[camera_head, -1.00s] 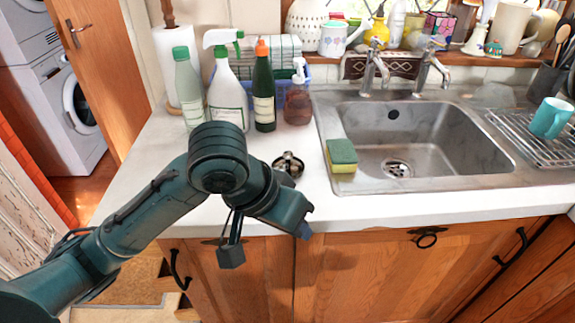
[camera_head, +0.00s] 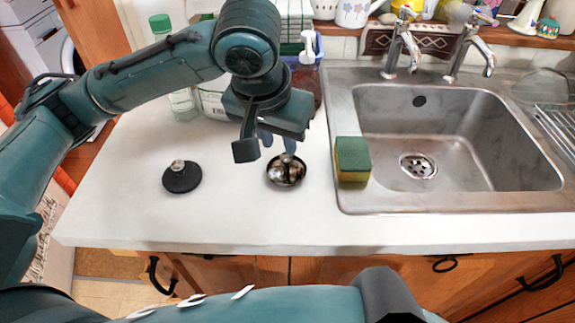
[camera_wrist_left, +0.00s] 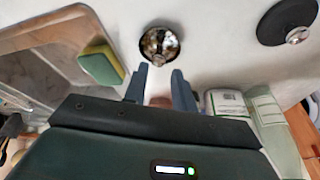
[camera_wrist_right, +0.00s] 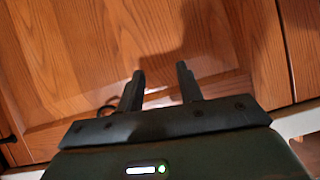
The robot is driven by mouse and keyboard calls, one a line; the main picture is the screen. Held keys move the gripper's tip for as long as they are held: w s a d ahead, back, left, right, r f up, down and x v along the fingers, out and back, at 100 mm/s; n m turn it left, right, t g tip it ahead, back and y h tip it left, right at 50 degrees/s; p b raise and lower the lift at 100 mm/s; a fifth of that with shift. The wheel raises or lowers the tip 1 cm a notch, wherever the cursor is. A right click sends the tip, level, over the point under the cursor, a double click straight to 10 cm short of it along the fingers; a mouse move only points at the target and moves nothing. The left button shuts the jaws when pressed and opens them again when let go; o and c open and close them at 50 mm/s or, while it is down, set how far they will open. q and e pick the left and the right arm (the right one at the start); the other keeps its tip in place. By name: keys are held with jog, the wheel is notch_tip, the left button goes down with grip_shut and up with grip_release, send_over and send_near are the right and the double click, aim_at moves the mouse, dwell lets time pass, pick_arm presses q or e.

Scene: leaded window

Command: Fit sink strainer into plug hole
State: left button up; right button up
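The sink strainer (camera_head: 286,170), a small shiny metal dish with a knob, sits on the white counter left of the sink. It also shows in the left wrist view (camera_wrist_left: 160,44), just beyond the fingertips. The plug hole (camera_head: 418,166) is a round perforated metal drain in the basin floor, with nothing over it. My left gripper (camera_head: 278,145) is above and just behind the strainer, fingers pointing down. In the left wrist view it (camera_wrist_left: 159,78) is open and empty. My right gripper (camera_wrist_right: 160,72) is open and empty in front of the wooden cabinet doors.
A black disc with a metal knob (camera_head: 182,180) lies left of the strainer. A green and yellow sponge (camera_head: 352,160) stands at the sink's left rim. Bottles (camera_head: 305,75) stand behind my left arm. Taps (camera_head: 402,45) rise behind the basin. The front counter strip is clear.

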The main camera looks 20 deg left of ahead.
aim_at(287, 160)
pick_arm(q)
jog(key=x, duration=0.8)
jog(key=shift+w+d+b, duration=0.1)
jog(key=shift+w+b, duration=0.25)
jog(key=shift+b, duration=0.05)
grip_shut()
